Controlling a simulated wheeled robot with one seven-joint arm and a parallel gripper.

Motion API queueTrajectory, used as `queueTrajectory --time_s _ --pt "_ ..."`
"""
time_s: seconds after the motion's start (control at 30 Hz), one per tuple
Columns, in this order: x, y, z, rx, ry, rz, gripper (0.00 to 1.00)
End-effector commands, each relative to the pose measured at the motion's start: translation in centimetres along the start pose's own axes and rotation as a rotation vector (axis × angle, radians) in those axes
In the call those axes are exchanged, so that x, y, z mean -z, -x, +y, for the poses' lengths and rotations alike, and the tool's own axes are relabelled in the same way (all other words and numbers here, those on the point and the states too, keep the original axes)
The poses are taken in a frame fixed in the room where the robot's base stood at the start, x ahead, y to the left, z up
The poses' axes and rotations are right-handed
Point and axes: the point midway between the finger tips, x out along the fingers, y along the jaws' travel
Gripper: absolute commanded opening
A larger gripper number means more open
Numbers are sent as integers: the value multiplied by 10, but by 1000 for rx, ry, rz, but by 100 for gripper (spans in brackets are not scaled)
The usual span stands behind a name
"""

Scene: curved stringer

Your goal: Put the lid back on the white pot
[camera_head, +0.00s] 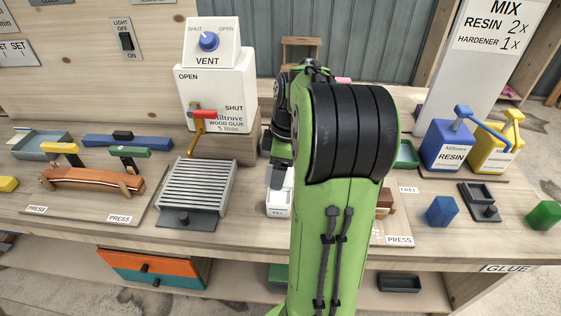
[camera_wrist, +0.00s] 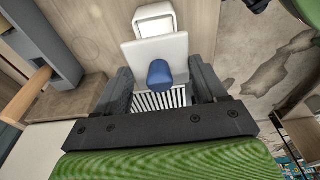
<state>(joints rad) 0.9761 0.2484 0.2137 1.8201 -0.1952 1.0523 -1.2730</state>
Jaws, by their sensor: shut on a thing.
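In the wrist view, a white square plate with a blue knob (camera_wrist: 160,73), which looks like the lid (camera_wrist: 178,46), lies between the dark fingers of my gripper (camera_wrist: 161,88). My gripper is shut on it; the exact contact at its edges is hard to see. A white-rimmed opening (camera_wrist: 170,27) shows just beyond the plate; whether it belongs to the pot is unclear. In the head view, a white container (camera_head: 279,205), possibly the white pot, stands mid-bench, partly hidden by my green arm.
A slatted grey rack (camera_head: 200,186) and the white wood-glue dispenser (camera_head: 218,95) stand left of my arm. A brown clamped piece (camera_head: 92,179) lies further left. At right are the blue resin box (camera_head: 446,146), a yellow box (camera_head: 492,150) and a blue block (camera_head: 441,211).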

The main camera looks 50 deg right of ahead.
Motion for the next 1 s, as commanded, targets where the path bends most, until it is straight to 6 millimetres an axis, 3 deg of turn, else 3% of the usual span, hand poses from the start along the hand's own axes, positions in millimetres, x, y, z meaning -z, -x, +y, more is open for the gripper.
queueTrajectory --time_s 0.6,1.0 --pt "-9 -59 1 -1 1 0 43" --pt "-9 -61 1 -1 0 0 43"
